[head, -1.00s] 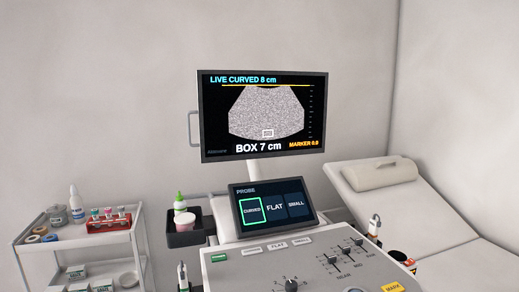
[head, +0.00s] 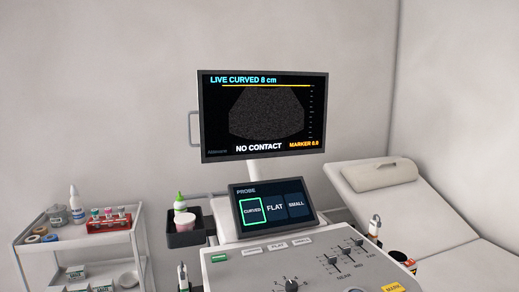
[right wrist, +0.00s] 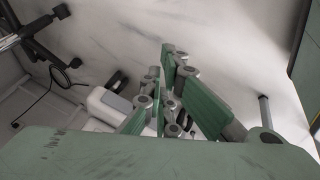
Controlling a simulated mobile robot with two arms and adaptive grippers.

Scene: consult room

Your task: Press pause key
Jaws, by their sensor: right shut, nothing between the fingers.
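The ultrasound console's key panel (head: 300,262) shows along the bottom of the head view, cut off by the lower edge. I can read no pause key on the visible part. A yellow key (head: 392,287) sits at the bottom right. The monitor (head: 265,115) reads "LIVE CURVED 8 cm", "NO CONTACT" and a marker value, over a dark fan image. The touch screen (head: 273,208) shows CURVED outlined in green, beside FLAT and SMALL. My right gripper (right wrist: 162,70) shows only in the right wrist view, its green fingers shut and empty. My left gripper is out of view.
A white trolley (head: 85,241) with bottles and tubes stands at the left. A dark side tray (head: 185,239) holds a green-capped bottle. A couch (head: 412,215) with a bolster stands at the right. A white object (right wrist: 108,104) and cable lie beyond my right fingers.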

